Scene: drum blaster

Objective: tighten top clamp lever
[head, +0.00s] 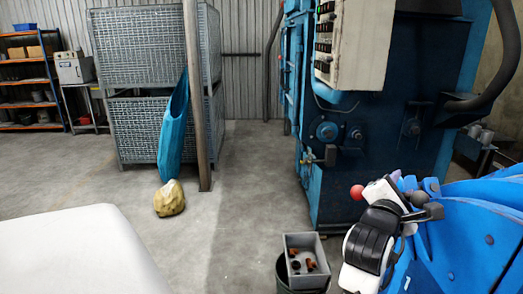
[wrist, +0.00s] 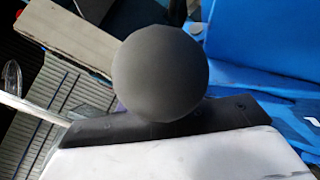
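A dark grey ball knob, seemingly the top clamp lever's end (wrist: 160,73), fills the middle of the wrist view. It overlaps the dark front edge of my gripper (wrist: 165,130), close to it. Whether the fingers touch the knob or close around it is hidden. In the head view my black and white gripper (head: 398,200) is at the lower right, against the blue ribbed machine part (head: 465,235). Dark grey knobs (head: 431,186) show beside it there. A red ball knob (head: 356,192) sticks out just left of my gripper. The lever's shaft is mostly hidden.
A large blue machine (head: 385,130) with a control panel (head: 345,45) stands behind. A grey bin (head: 305,262) with orange-brown pieces is below left of my arm. Wire crates (head: 140,130), a post (head: 193,100) and a yellow sack (head: 169,199) are farther left. Floor between is clear.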

